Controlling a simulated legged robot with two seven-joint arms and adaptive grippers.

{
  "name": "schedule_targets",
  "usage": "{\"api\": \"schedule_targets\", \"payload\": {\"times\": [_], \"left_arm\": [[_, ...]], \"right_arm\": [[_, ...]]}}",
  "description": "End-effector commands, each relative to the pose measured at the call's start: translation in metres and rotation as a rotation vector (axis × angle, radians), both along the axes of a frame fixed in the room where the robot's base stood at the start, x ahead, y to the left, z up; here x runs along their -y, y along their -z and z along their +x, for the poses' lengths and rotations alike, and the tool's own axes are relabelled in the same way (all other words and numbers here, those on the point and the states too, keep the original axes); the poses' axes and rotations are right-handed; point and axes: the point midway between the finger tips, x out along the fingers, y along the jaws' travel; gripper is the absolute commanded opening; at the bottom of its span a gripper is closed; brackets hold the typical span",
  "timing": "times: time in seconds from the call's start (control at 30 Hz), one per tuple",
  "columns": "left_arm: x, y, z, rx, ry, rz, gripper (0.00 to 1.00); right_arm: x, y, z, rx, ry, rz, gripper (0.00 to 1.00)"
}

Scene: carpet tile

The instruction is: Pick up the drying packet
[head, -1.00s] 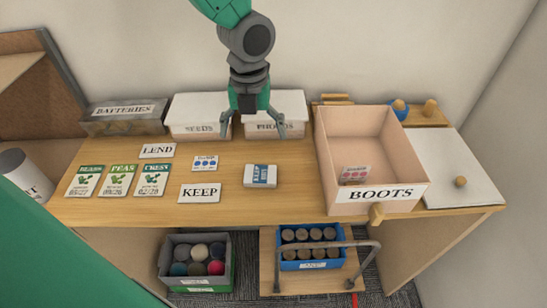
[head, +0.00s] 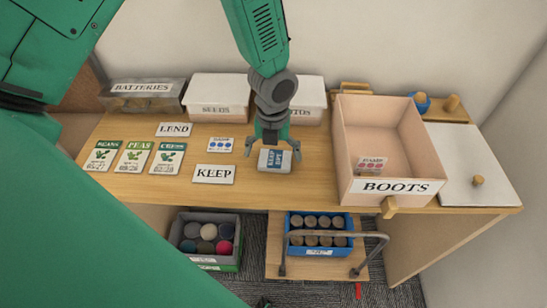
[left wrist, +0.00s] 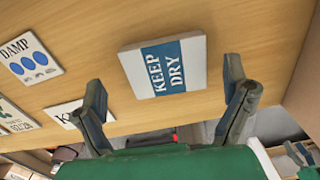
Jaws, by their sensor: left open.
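The drying packet (head: 275,160) is a small white block with a blue "KEEP DRY" band, lying flat on the wooden table. It also shows in the left wrist view (left wrist: 163,66), just beyond and between my fingertips. My left gripper (head: 272,151) is open above the packet, one finger to each side of it, pointing down; its fingers also show in the left wrist view (left wrist: 165,92). Nothing is between the fingers that I can see being touched.
A KEEP card (head: 213,174) and a card with blue dots (head: 221,144) lie left of the packet. The open BOOTS box (head: 400,188) stands to the right. White lidded boxes (head: 217,92) stand behind. Seed packets (head: 134,157) lie further left.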

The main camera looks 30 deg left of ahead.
Motion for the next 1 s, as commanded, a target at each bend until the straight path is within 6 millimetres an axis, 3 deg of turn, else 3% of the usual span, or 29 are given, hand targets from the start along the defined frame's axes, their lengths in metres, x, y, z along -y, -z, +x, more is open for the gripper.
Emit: {"api": "schedule_targets", "payload": {"times": [0.1,0.37,0.53,0.87,1.0], "left_arm": [[0.0,0.012,0.0,-0.001,0.001,0.002,0.93],[0.001,0.014,0.0,0.003,0.001,0.001,0.93],[0.0,0.015,0.0,0.001,0.0,0.0,0.38],[-0.001,0.014,0.0,0.0,0.0,0.0,0.39],[0.0,-0.002,0.001,0.004,-0.002,-0.001,0.39]], "right_arm": [[0.0,-0.001,0.0,0.0,0.0,0.0,0.4],[0.0,-0.001,0.0,0.0,0.001,0.0,0.4],[0.0,-0.001,0.0,0.0,0.001,0.0,0.4],[0.0,0.0,0.0,0.0,0.0,0.0,0.4],[0.0,0.001,0.0,0.0,0.0,0.0,0.4]]}}
